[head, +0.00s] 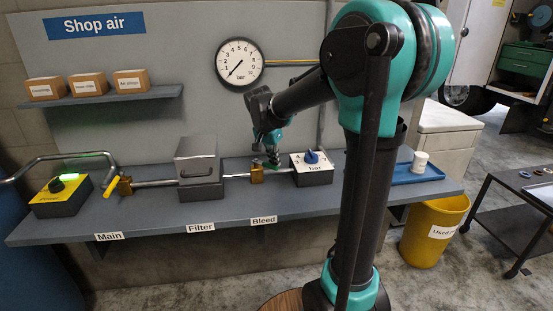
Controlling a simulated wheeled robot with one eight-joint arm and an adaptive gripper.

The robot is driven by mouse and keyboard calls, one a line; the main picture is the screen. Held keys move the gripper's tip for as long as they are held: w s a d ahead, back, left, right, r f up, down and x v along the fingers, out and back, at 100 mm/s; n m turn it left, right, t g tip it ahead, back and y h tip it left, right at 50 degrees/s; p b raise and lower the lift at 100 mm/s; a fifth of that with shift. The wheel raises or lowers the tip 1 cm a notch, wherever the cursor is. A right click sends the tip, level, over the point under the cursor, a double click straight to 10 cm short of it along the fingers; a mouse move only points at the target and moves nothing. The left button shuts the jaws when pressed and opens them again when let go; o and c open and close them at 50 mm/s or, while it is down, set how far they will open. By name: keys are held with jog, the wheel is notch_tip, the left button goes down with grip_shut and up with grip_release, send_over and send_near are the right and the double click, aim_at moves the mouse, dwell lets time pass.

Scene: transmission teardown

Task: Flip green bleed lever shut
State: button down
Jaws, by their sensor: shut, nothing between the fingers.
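The bleed valve (257,175) is a small brass block on the pipe above the "Bleed" label (264,220), in the head view. My gripper (273,162) points down just above and to the right of it, with its fingers shut and empty. The green lever cannot be told apart from the teal parts of my wrist and gripper there, so its angle is unclear. I cannot tell whether my fingers touch the lever or the valve.
A grey filter box (199,165) stands left of the valve and a regulator box with a blue knob (311,157) right of it. The main valve has a yellow lever (111,187). A pressure gauge (240,63) hangs behind. A yellow bin (432,230) stands at right.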

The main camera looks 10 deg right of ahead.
jog(key=s+a+m, duration=0.1)
jog(key=m, duration=0.1)
jog(key=a+m+g, duration=0.1)
jog(key=shift+s+m+h, duration=0.3)
jog(key=shift+s+m, duration=0.1)
jog(key=shift+s+a+m+g, duration=0.2)
jog(key=shift+s+a+m, duration=0.15)
jog(key=shift+a+m, duration=0.3)
jog(key=shift+s+a+m+g, duration=0.2)
jog(key=shift+s+a+m, duration=0.15)
jog(key=shift+a+m, duration=0.3)
jog(key=shift+a, duration=0.35)
jog(key=shift+d, duration=0.1)
notch_tip(320, 180, up, 9)
jog(key=d, duration=0.1)
jog(key=shift+f, duration=0.1)
